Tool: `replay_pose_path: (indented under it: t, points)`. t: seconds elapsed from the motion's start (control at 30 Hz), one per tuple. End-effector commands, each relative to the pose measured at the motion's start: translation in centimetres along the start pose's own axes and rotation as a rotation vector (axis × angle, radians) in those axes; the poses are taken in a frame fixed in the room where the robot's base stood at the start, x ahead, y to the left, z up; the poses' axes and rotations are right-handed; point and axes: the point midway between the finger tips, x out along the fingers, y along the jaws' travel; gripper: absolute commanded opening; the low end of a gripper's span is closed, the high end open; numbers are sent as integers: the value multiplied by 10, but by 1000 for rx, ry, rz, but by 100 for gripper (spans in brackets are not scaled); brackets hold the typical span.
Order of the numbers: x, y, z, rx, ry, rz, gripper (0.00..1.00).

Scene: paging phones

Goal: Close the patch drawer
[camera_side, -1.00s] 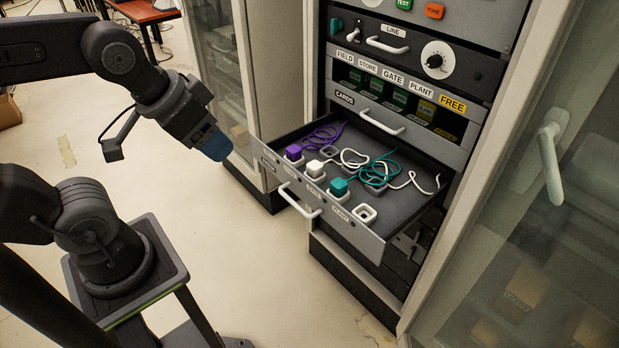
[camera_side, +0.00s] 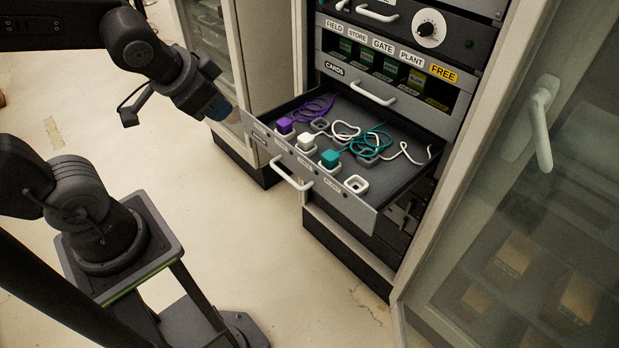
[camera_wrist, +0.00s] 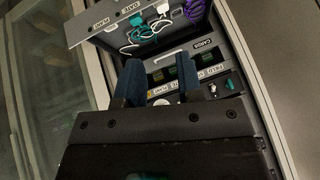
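The patch drawer (camera_side: 352,207) is pulled out of the rack in the side view. Its front has a pale bar handle (camera_side: 291,174). Inside are a purple plug (camera_side: 284,126), a white plug (camera_side: 306,141) and a teal plug (camera_side: 330,159), with loose cords behind them. An empty white-rimmed socket (camera_side: 356,184) is at the right. My gripper (camera_side: 218,106) is left of the drawer, apart from it. In the wrist view its two blue fingers (camera_wrist: 160,85) stand apart with nothing seen held between them. The drawer also shows upside down there (camera_wrist: 112,22).
A closed card drawer with a handle (camera_side: 372,93) sits above the patch drawer. A glass cabinet door with a white handle (camera_side: 541,123) is at the right, and another glass cabinet (camera_side: 213,70) is behind my gripper. Bare floor (camera_side: 260,235) lies before the drawer.

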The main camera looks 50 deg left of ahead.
Motion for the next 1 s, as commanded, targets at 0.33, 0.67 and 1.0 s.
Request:
replay_pose_path:
  t: [0.33,0.67,1.0]
  points:
    - [118,18,-23,717,241,28,0]
    - [158,77,24,1107,360,426,0]
    - [176,93,30,1131,365,469,0]
